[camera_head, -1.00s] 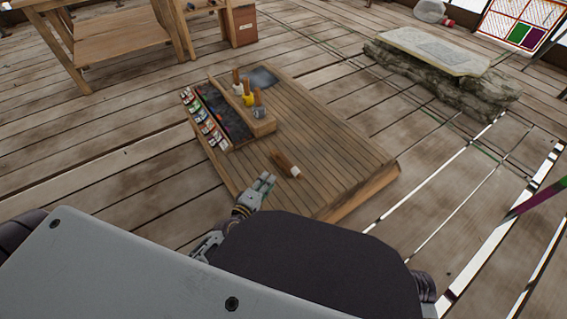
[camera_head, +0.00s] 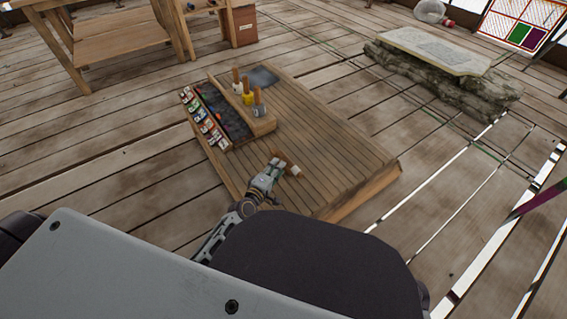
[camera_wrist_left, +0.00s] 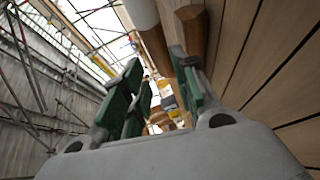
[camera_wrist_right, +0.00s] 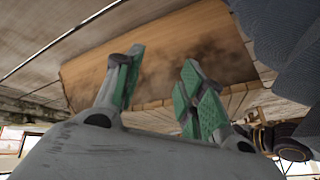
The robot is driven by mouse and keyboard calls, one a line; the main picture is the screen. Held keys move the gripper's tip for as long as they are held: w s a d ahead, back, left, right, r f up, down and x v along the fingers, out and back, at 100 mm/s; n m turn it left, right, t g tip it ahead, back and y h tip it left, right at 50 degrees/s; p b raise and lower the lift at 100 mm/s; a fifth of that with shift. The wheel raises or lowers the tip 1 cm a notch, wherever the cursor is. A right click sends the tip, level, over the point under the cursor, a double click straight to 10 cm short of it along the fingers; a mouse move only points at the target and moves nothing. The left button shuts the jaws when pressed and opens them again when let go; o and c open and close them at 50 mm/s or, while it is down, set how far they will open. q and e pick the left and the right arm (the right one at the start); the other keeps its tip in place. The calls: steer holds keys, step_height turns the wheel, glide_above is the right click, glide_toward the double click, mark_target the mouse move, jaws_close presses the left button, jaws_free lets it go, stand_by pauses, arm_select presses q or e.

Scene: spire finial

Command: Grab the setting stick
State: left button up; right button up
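The setting stick, a short brown wooden piece with a pale end (camera_head: 296,171), lies near the front of the low slatted platform (camera_head: 335,140). My left gripper (camera_head: 272,167) is right at it and hides part of it in the head view. In the left wrist view, its fingers (camera_wrist_left: 160,88) are apart. A pale end (camera_wrist_left: 143,14) with brown wood and a rounded brown piece (camera_wrist_left: 191,32) show just beyond the fingertips; I cannot tell whether they touch. My right gripper (camera_wrist_right: 158,75) is open and empty in the right wrist view and out of the head view.
A wooden rack (camera_head: 262,126) with several handled tools stands behind, beside a dark tray (camera_head: 221,118) and a row of small coloured items (camera_head: 203,118). A stone slab (camera_head: 430,52) lies at back right. The platform's right side is clear.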

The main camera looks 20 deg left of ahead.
arm_select(q)
steer(key=shift+w+d, duration=0.1)
steer(key=shift+w, duration=0.3)
arm_select(e)
steer(key=shift+s+f, duration=0.25)
steer(key=shift+f, duration=0.1)
steer(key=shift+w+r, duration=0.15)
arm_select(q)
steer(key=shift+f, duration=0.1)
arm_select(e)
steer(key=shift+w, duration=0.1)
arm_select(q)
steer(key=shift+w, duration=0.15)
steer(key=shift+w+d+f+b, duration=0.15)
steer(key=shift+w+b, duration=0.3)
steer(key=shift+w, duration=0.15)
steer(key=shift+b+x, duration=0.35)
steer(key=shift+x, duration=1.45)
arm_select(e)
steer(key=f, duration=0.3)
steer(key=shift+a+f+m+t+y, duration=0.3)
steer(key=shift+a+f+t, duration=0.05)
steer(key=shift+f+t, duration=0.05)
